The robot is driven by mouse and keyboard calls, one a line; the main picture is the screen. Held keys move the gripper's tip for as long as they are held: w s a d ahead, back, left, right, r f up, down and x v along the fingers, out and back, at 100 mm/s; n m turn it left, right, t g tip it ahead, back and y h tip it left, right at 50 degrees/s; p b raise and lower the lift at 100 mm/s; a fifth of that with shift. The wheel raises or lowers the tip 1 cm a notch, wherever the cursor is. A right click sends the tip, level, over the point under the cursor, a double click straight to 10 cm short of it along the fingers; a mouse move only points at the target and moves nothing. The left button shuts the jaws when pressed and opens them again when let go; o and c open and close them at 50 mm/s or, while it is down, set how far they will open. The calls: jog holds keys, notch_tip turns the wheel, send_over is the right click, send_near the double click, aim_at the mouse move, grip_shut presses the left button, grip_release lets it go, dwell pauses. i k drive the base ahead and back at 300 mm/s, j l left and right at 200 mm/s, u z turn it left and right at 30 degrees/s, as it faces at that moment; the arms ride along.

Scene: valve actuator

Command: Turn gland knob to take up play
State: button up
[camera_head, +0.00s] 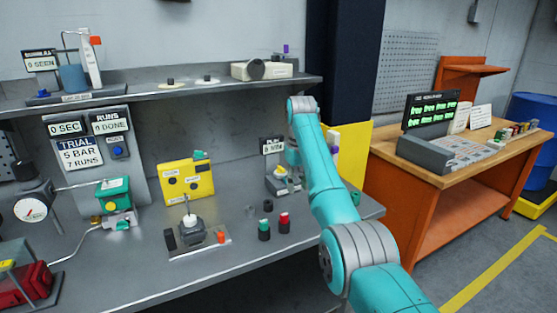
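No part is clearly labelled as the gland knob, and I cannot tell which one it is. A dark valve-like body (191,232) with a white top and a thin upright stem stands on a grey plate on the bench. An orange piece (221,237) sits at the plate's right and a black block (170,239) at its left. Further left is a green block (114,190) with a yellow round part on its front. A small stand with a yellow-and-white knob-like part (281,172) is beside my teal arm. My gripper is not visible; the arm's upper end hides what is behind it.
A yellow panel box (186,181) stands behind the valve body. Red-topped and green-topped cylinders (284,222) stand right of it. A pressure gauge (31,209) and a red device (25,285) are at left. A shelf (200,92) overhangs the bench. The bench's front strip is clear.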

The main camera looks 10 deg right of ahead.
aim_at(280, 169)
jog(key=i, duration=1.1)
